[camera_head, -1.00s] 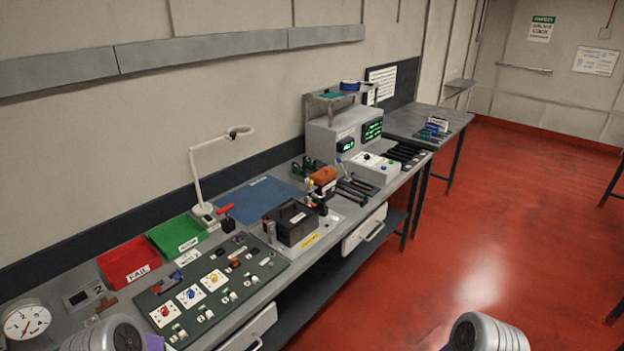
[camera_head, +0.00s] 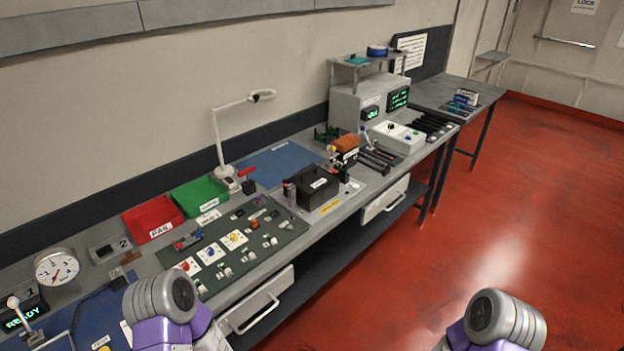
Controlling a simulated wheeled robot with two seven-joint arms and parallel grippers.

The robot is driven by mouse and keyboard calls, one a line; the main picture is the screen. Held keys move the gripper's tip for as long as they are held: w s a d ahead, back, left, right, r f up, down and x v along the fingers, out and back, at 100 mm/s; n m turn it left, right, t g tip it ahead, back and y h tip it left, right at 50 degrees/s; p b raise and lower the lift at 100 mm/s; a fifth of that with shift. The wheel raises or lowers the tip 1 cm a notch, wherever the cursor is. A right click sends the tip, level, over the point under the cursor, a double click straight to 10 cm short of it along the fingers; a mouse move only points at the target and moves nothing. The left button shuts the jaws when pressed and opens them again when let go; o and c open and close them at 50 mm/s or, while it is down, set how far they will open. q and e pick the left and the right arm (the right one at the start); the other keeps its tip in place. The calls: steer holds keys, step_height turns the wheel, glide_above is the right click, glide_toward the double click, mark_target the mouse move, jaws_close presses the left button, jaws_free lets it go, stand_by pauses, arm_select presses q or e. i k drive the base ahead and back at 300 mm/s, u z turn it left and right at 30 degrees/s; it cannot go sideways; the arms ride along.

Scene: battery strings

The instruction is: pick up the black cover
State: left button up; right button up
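A black box-shaped piece with a handle on its top, which looks like the black cover (camera_head: 316,184), sits on the workbench right of the dark green control panel (camera_head: 232,243). A white label is on its top and a yellow label lies at its front. My two arms show only as grey and purple links at the bottom edge, left and right of centre. Both are well short of the black cover. Neither gripper is in the picture.
A red tray (camera_head: 152,219) and a green tray (camera_head: 200,195) stand at the back left. A lamp (camera_head: 222,140) rises behind the panel. An instrument box (camera_head: 372,104) stands beyond the cover. Two drawers stick out along the bench front. The red floor (camera_head: 420,270) at right is clear.

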mark_target(310, 181)
steer(key=z, duration=1.1)
steer(key=i, duration=0.95)
steer(key=u, duration=2.5)
